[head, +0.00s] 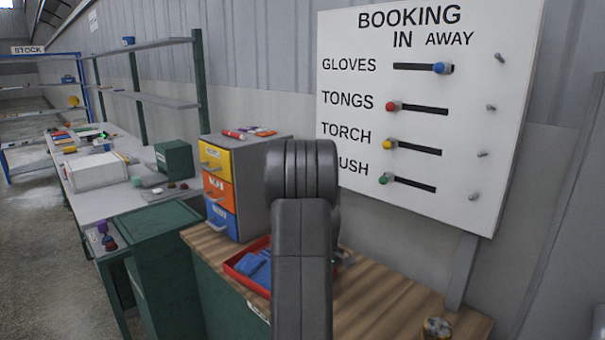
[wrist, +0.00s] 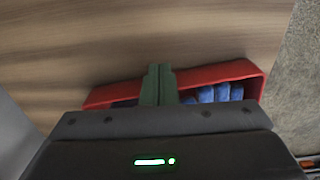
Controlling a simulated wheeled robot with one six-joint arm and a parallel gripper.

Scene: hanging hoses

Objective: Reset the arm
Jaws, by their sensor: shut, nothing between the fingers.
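My gripper (wrist: 158,72) shows in the wrist view as two green fingers pressed together, with nothing between them. It points down over the wooden bench top, at the edge of a red tray (wrist: 225,72). Blue cloth-like items (wrist: 213,94) lie in the tray. In the head view my dark grey arm stands in the middle and hides my gripper and part of the red tray (head: 235,271). I cannot tell how high the fingers are above the tray.
A drawer cabinet (head: 258,160) with yellow, orange and blue drawers stands left of my arm. A white booking board (head: 418,170) with coloured sliders hangs at the right. A small round container (head: 436,328) stands at the bench's front right. The bench top (head: 390,300) between is mostly clear.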

